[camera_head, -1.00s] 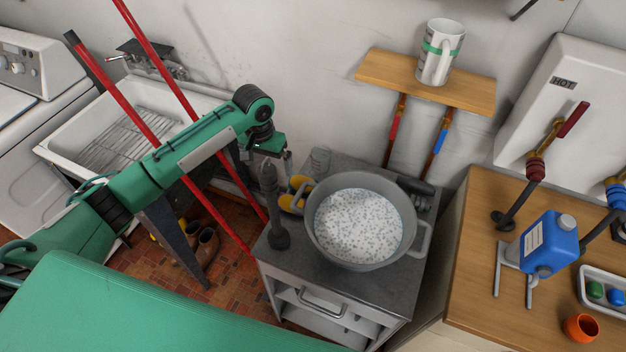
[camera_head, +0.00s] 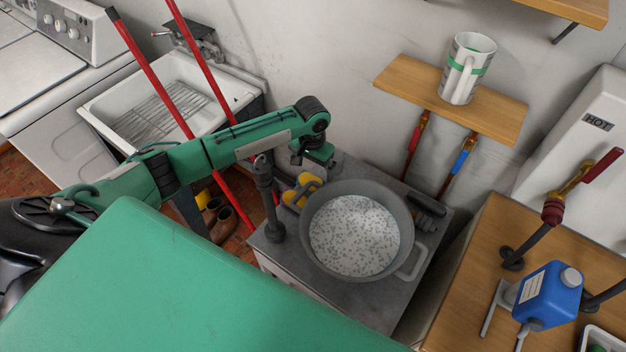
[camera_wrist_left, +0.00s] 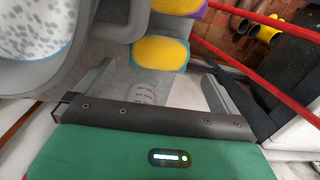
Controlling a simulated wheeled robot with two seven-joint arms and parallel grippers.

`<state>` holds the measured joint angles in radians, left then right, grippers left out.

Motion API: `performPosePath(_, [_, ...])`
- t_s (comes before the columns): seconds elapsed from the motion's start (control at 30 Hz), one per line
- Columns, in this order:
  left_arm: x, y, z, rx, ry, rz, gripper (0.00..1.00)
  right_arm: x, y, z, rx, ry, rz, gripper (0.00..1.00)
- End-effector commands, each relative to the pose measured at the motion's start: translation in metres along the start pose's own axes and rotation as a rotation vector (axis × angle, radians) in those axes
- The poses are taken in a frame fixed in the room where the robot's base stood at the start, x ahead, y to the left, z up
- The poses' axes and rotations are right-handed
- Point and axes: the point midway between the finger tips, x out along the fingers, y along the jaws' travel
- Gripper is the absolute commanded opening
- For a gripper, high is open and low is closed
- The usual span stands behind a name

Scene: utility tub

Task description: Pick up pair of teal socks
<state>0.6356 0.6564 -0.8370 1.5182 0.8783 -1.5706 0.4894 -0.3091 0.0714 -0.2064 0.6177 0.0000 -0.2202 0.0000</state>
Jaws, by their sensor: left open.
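I cannot make out any teal socks in either view. A grey tub (camera_head: 318,254) of white speckled suds stands on the dark cabinet top, and anything under the suds is hidden. My left gripper (camera_head: 318,160) is at the tub's back left, in front of the wall. In the left wrist view the gripper (camera_wrist_left: 155,88) is open, with its fingers spread. My right gripper is out of view.
A dark upright plunger-like tool (camera_head: 266,195) stands left of the tub. Red poles (camera_head: 150,70) lean across the white sink (camera_head: 105,105). A striped mug (camera_head: 458,75) sits on a wooden shelf (camera_head: 400,75). A blue jug (camera_head: 552,292) stands on the right counter.

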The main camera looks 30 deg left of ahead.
Motion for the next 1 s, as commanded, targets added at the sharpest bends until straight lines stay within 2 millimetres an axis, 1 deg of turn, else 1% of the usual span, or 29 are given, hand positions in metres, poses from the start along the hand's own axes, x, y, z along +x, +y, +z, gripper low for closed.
performPosePath(0.1, [0.007,0.001,0.001,-0.001,-0.002,0.001,1.00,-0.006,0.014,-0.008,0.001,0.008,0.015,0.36])
performPosePath(0.23, [0.026,0.002,0.001,-0.001,-0.003,0.000,1.00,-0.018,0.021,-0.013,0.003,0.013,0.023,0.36])
performPosePath(0.3, [0.037,0.003,0.001,0.000,-0.002,0.000,1.00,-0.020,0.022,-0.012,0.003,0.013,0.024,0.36])
performPosePath(0.4, [0.048,0.003,0.001,0.000,-0.001,0.000,1.00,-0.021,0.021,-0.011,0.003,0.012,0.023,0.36])
performPosePath(0.5, [0.053,0.002,0.001,0.000,0.000,0.000,1.00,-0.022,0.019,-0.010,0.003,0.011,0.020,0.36])
performPosePath(0.67, [0.053,0.002,0.001,0.000,0.000,0.000,1.00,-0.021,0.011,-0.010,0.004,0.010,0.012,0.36])
performPosePath(0.7, [0.053,0.002,0.001,0.000,0.000,0.000,0.98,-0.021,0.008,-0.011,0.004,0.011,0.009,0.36])
performPosePath(0.77, [0.053,0.002,0.001,0.000,0.000,0.000,0.86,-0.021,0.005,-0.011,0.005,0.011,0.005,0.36])
performPosePath(0.8, [0.053,0.002,0.001,0.000,0.000,0.000,0.78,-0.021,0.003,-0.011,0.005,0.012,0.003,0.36])
performPosePath(0.93, [0.053,0.002,0.001,0.000,0.000,0.000,0.53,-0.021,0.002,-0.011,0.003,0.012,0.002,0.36])
performPosePath(1.0, [0.053,0.002,0.001,0.000,0.000,0.000,0.52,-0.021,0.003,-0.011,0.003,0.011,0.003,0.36])
